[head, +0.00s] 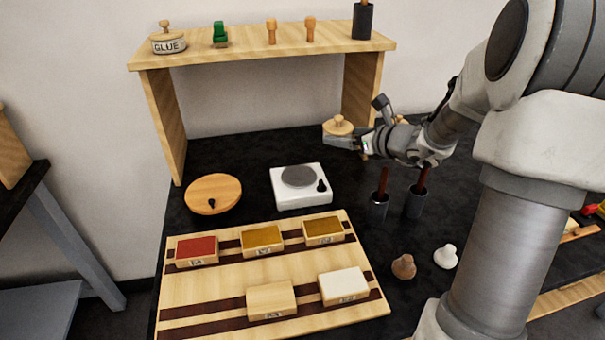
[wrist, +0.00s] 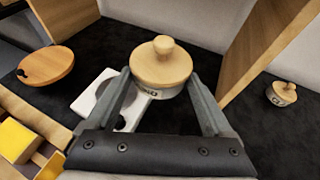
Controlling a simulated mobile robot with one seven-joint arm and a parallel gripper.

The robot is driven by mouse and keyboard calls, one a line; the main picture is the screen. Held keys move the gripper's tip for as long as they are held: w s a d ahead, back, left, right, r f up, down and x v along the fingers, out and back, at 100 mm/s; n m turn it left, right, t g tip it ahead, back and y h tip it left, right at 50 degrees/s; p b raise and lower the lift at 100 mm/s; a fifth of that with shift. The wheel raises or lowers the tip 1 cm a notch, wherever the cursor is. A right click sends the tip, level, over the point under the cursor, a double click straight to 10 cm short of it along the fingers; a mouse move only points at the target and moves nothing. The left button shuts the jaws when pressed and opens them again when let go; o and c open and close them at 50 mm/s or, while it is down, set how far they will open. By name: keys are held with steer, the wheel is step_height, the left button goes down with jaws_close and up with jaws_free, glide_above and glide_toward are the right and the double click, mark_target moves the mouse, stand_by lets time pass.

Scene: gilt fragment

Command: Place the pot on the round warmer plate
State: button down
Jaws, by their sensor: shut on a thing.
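The pot (wrist: 161,68) has a pale wooden lid with a round knob and a white body with dark lettering. My gripper (wrist: 160,92) is shut on the pot's body, one finger on each side. In the head view the pot (head: 339,127) is held up in the air, behind and to the right of the warmer, with my gripper (head: 343,141) reaching it from the right. The white warmer (head: 287,199) stands on the black table with its grey round plate (head: 298,176) bare. In the wrist view the warmer (wrist: 86,103) is partly hidden by the left finger.
A wooden shelf (head: 262,53) stands behind, with a glue pot (head: 169,41) on top. A round wooden board (head: 213,194) lies left of the warmer. A wooden tray (head: 210,295) with several blocks lies in front. Two dark cups (head: 379,206) (head: 414,203) with brushes stand to the right.

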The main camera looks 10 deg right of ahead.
steer(key=b, duration=0.3)
glide_above(305, 181)
step_height(305, 181, down, 6)
steer(key=shift+r, duration=0.15)
steer(key=shift+f+b, duration=0.7)
steer(key=shift+f, duration=1.3)
steer(key=shift+f, duration=0.2)
jaws_free()
steer(key=shift+r, duration=0.1)
